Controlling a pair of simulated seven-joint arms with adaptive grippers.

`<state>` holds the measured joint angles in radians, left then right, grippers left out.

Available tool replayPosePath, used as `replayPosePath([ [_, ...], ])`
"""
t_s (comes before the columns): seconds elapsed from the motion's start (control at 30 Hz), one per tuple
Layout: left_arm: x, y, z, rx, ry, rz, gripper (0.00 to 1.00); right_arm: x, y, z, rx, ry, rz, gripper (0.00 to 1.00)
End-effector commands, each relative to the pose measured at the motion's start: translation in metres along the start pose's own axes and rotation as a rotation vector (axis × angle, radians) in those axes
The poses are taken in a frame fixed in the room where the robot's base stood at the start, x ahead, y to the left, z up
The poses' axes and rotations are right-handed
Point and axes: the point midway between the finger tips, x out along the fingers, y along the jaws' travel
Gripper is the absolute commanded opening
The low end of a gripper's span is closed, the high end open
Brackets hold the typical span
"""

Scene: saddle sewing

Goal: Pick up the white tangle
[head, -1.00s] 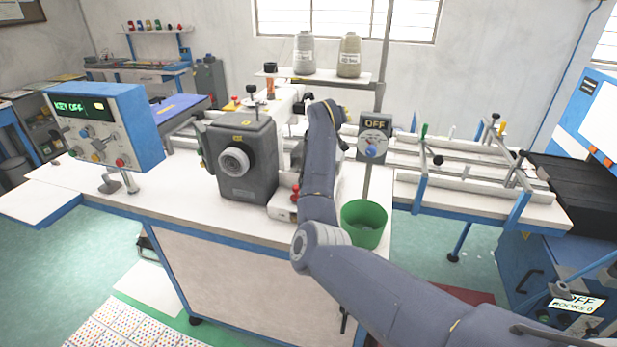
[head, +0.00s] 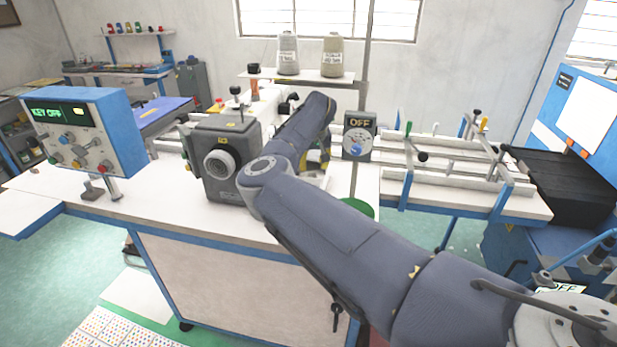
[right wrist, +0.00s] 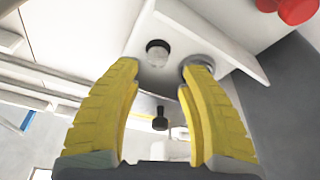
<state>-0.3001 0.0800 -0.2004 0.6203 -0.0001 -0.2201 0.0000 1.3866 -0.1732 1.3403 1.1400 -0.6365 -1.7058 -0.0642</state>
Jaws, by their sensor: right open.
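I cannot make out the white tangle in either current view; small white details around the machine head do not separate clearly from its white body. My right gripper (right wrist: 158,75) is open, with two yellow ribbed fingers spread apart and nothing visibly held. In the head view a little yellow of the right gripper (head: 325,153) shows behind my forearm, beside the sewing machine. In the right wrist view the fingertips overlap the white machine body (right wrist: 215,50), close to a round dark hole (right wrist: 158,50). My left gripper is not in view.
A grey motor housing (head: 222,165) stands left of my right arm. A control box (head: 85,130) is at left. The white tabletop (head: 120,190) is mostly clear at left.

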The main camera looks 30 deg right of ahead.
Motion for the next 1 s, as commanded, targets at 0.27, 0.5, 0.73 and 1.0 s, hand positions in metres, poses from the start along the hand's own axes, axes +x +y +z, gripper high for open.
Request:
replayPosePath([
  [0.27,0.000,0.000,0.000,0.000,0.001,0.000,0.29,0.023,0.001,0.000,0.000,-0.003,0.001,0.42],
  [0.5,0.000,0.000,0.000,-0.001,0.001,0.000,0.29,0.051,0.003,-0.003,-0.002,-0.004,0.001,0.42],
  [0.73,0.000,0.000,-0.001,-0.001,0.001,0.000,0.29,0.069,0.003,-0.004,0.000,0.000,0.002,0.42],
  [1.0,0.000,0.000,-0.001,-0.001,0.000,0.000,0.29,0.071,0.002,-0.004,0.000,0.000,0.001,0.42],
])
